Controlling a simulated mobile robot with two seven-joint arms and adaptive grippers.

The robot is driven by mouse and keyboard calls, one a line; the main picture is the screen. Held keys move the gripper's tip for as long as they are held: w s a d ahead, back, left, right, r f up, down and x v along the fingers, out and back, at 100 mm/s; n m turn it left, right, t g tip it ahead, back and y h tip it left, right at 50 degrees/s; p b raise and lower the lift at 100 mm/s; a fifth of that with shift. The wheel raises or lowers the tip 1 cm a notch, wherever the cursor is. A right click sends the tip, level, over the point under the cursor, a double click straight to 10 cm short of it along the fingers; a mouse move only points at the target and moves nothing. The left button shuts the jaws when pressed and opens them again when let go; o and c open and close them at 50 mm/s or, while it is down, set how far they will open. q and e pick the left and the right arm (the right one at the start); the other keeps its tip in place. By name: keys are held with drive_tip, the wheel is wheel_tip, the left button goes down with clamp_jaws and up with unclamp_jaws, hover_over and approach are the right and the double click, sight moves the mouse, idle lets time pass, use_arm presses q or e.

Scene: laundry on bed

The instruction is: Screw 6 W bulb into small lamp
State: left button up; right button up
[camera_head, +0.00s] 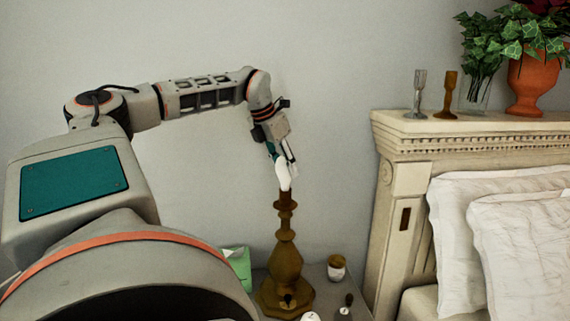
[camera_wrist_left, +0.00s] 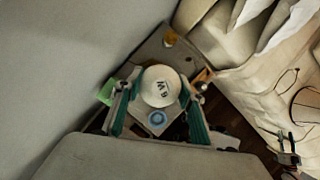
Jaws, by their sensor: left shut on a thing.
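My left gripper (camera_head: 283,158) is shut on a white bulb (camera_head: 283,176) directly above the small lamp. In the left wrist view the bulb (camera_wrist_left: 160,86) sits between the two fingers of the gripper (camera_wrist_left: 158,117), and its top reads "6 W" upside down. The small lamp (camera_head: 286,262) is a brown, turned stand on the bedside table. The bulb's lower end meets the top of the lamp in the head view; I cannot tell how far it sits in the socket.
The bedside table (camera_head: 362,309) also holds a green box (camera_head: 238,264), a small jar (camera_head: 336,268) and little items at its front. The carved headboard (camera_head: 400,190) and pillows (camera_head: 465,220) stand to the right. Candlesticks and a potted plant (camera_head: 527,80) top the headboard.

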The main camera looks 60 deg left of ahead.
use_arm(q)
drive_tip(key=shift+r+m+p, duration=0.15)
drive_tip(key=shift+m+p, duration=0.35)
drive_tip(key=shift+p, duration=0.3)
drive_tip(key=shift+m+h+p, duration=0.4)
drive_tip(key=shift+m+p, duration=0.2)
drive_tip(key=shift+p, duration=0.05)
drive_tip(key=shift+m+h+p, duration=0.3)
drive_tip(key=shift+m+p, duration=0.1)
drive_tip(key=shift+m, duration=0.1)
drive_tip(key=shift+f, duration=0.2)
drive_tip(key=shift+m+h, duration=0.4)
drive_tip(key=shift+m, duration=0.6)
drive_tip(key=shift+m+h, duration=0.3)
drive_tip(key=shift+m, duration=0.6)
